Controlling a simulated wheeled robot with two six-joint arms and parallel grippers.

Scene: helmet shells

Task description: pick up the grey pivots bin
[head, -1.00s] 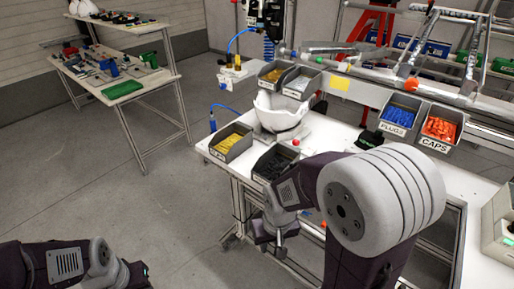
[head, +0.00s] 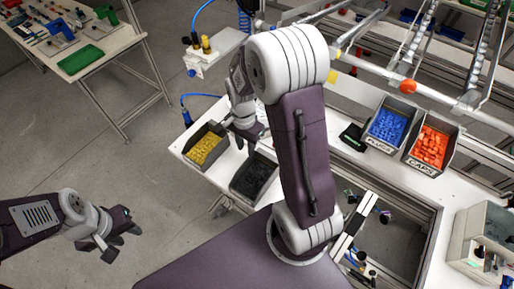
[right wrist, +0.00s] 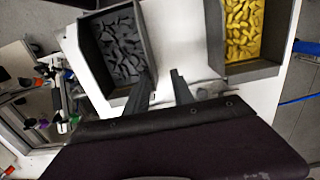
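The bin of dark grey pieces (head: 262,168), which I take for the grey pivots bin, stands on the white table's left part. In the right wrist view the same bin (right wrist: 90,62) is at the upper left, full of dark grey pieces. My right gripper (head: 246,143) is above the table by this bin and the yellow-piece bin. In the right wrist view its fingers (right wrist: 162,86) are apart with nothing between them, and the left finger overlaps the grey bin's near corner. Contact cannot be told. My left gripper (head: 120,240) is open and empty over the floor.
The bin of yellow pieces (head: 190,139) stands left of the grey one and also shows in the right wrist view (right wrist: 252,72). Bins of blue plugs (head: 371,146) and orange caps (head: 408,160) stand at the right. Bare white table shows between the grey and yellow bins.

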